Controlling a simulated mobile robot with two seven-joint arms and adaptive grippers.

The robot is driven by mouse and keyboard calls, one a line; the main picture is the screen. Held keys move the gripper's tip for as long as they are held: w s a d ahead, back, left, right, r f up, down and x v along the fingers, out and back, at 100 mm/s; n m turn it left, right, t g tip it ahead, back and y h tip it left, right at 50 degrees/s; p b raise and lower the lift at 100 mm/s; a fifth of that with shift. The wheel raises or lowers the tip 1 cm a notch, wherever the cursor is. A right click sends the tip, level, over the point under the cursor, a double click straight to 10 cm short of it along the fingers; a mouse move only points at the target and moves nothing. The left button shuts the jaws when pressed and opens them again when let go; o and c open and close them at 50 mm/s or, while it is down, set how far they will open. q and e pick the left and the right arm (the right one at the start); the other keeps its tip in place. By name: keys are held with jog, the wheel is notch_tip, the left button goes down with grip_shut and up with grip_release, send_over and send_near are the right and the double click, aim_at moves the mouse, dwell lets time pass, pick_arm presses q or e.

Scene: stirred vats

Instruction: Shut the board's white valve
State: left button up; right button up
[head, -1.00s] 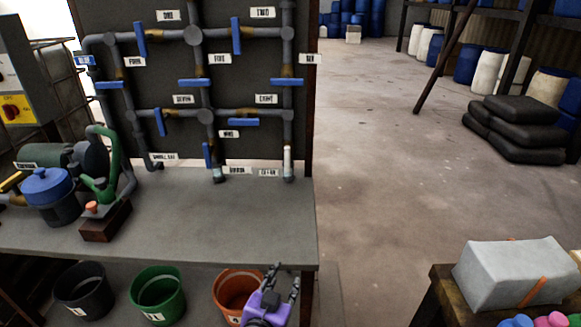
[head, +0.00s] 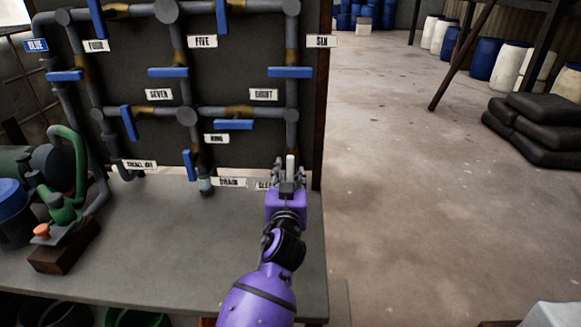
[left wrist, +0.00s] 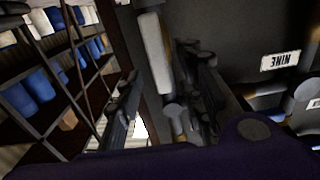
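The white valve's handle (head: 290,164) stands upright on the pipe at the lower right of the board (head: 240,90). My left gripper (head: 288,175) is right in front of it, with the fingers apart. In the left wrist view the white handle (left wrist: 155,52) shows between the lines of the two open fingers (left wrist: 160,78). I cannot tell whether either finger touches it. The gripper hides the lower pipe end and part of the label beside it. My right gripper is not in view.
Several blue valve handles sit on the board's pipes, the nearest being the one by the NINE label (head: 233,124). A green pump (head: 62,190) stands on the grey bench (head: 190,240) at left.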

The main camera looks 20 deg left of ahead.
aim_at(290, 170)
pick_arm(q)
jog(key=x, duration=0.3)
jog(key=shift+f, duration=0.1)
jog(key=shift+w+a, duration=0.1)
jog(key=shift+w, duration=0.35)
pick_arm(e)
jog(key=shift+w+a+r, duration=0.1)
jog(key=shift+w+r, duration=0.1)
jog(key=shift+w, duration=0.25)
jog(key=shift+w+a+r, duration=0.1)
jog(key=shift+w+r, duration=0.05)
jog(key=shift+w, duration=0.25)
pick_arm(q)
jog(key=c, duration=0.8)
grip_shut()
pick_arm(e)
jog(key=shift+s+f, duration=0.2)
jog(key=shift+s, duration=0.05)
